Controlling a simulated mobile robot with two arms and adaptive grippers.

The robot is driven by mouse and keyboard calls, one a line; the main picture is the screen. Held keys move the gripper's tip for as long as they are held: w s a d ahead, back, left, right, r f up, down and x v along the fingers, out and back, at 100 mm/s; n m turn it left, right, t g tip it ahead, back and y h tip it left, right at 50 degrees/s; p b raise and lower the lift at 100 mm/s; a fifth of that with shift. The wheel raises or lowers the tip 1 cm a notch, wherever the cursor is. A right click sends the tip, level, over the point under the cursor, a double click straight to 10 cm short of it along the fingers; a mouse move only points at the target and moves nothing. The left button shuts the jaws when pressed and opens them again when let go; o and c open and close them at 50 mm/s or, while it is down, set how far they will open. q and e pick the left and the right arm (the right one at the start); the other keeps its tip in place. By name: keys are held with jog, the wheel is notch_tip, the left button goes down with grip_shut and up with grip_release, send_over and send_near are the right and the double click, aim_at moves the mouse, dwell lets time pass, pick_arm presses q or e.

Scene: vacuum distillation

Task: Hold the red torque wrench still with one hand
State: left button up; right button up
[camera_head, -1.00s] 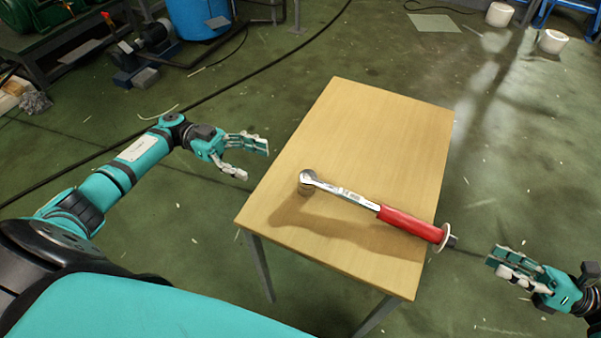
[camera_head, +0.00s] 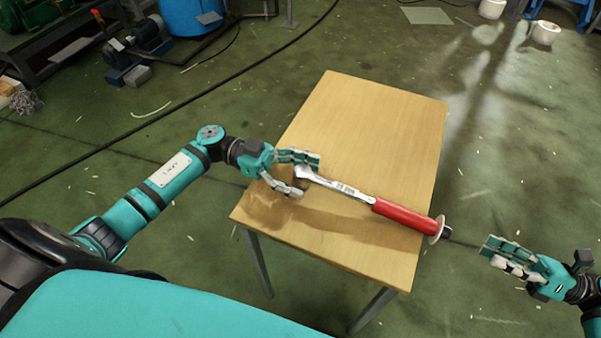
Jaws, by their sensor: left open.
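The torque wrench (camera_head: 403,216) has a red grip and a silver shaft. It lies across the wooden table (camera_head: 375,120), its grip end reaching over the right edge and its head towards the left. My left gripper (camera_head: 309,176) is open at the wrench's head end, over the table's left part. Its fingers lie to either side of the head and partly hide it; I cannot tell whether they touch it. My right gripper (camera_head: 490,252) is off the table's right side, beyond the wrench's grip end and apart from it. Its fingers look close together, but their gap is unclear.
The table top is bare apart from the wrench. Green floor surrounds it. A black cable (camera_head: 190,117) crosses the floor at left. A blue drum (camera_head: 190,15) and a pump (camera_head: 140,38) stand at the back left; a white bucket (camera_head: 545,33) is at the back right.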

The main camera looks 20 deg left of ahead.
pick_arm(q)
jog(key=shift+c, duration=0.5)
grip_shut()
dwell(0.4)
